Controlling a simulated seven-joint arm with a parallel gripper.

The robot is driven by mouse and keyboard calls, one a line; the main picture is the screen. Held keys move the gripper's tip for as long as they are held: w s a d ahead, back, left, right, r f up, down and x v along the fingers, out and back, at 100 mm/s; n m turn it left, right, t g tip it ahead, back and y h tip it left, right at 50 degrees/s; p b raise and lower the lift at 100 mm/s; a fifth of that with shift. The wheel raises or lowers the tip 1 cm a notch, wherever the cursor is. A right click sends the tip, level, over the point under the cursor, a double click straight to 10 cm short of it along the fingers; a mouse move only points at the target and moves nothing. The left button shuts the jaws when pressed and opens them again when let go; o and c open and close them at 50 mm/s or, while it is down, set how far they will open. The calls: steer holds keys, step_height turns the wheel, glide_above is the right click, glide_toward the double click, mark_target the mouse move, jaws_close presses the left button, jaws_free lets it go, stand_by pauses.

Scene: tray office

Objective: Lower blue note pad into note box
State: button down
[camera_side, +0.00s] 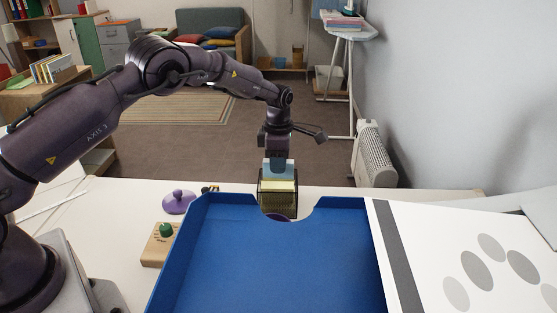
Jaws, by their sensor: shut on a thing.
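My gripper (277,157) points down over the note box, shut on the light blue note pad (278,168). The note box (278,207) is small, dark and see-through, with a pale yellow block (278,185) showing inside near its top. The blue pad is upright, at the box's open top. Its lower edge meets the yellow block in the picture, and I cannot tell whether they touch or how far the pad is inside the rim. The gripper's fingertips are partly hidden by the pad and hard to make out.
A large blue tray (275,265) lies in front of the box, its back wall notched beside it. A purple lidded knob (179,201) and a wooden block with a green knob (160,243) stand at left. A white panel with grey ovals (460,230) is at right.

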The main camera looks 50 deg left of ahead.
steer(key=shift+f, duration=1.15)
stand_by(0.5)
steer(key=c, duration=0.9)
jaws_free()
